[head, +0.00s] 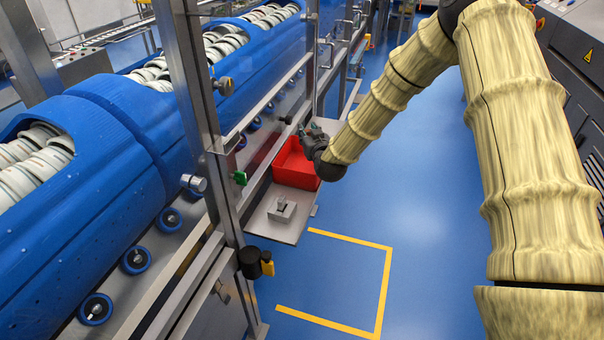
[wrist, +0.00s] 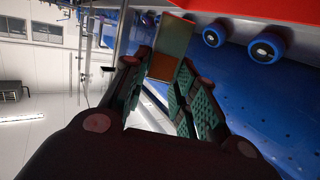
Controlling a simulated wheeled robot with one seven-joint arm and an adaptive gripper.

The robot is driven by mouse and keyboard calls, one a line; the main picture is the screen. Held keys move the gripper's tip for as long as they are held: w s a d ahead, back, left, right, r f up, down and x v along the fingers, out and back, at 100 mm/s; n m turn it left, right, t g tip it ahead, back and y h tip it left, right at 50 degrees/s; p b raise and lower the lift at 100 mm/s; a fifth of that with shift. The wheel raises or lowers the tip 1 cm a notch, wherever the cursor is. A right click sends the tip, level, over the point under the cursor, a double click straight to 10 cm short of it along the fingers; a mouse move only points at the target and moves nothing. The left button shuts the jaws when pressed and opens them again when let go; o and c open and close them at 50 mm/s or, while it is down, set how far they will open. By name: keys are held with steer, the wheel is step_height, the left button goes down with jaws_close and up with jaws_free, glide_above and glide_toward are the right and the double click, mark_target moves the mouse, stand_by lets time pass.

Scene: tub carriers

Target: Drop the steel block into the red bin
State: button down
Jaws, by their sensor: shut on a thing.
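The red bin (head: 296,166) stands open on a metal shelf beside the blue machine, in the middle of the head view. A red edge, likely the bin's, crosses the top right of the wrist view (wrist: 265,9). My gripper (head: 311,130) is at the bin's far right side, partly over it in the head view. In the wrist view its green-padded fingers (wrist: 163,88) are shut on a shiny rectangular block, apparently the steel block (wrist: 172,40), which protrudes beyond the fingertips. The block is too small to make out in the head view.
A small grey metal piece (head: 282,208) sits on the shelf's near part (head: 270,227). A steel frame post (head: 188,90) and clear panels stand left of the bin. Blue floor with a yellow marking (head: 384,290) is free in front. Dark machinery (head: 575,60) lines the right.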

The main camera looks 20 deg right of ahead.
steer(key=shift+w+d, duration=0.35)
steer(key=shift+w, duration=0.2)
steer(key=shift+f+b, duration=1.75)
steer(key=shift+f, duration=1.05)
steer(key=c, duration=1.1)
jaws_free()
steer(key=shift+o, duration=0.2)
steer(key=shift+s, duration=0.1)
steer(key=s+r, duration=0.1)
steer(key=s, duration=1)
steer(key=shift+s+a+r, duration=0.2)
steer(key=shift+s+r, duration=0.15)
steer(key=shift+r, duration=0.05)
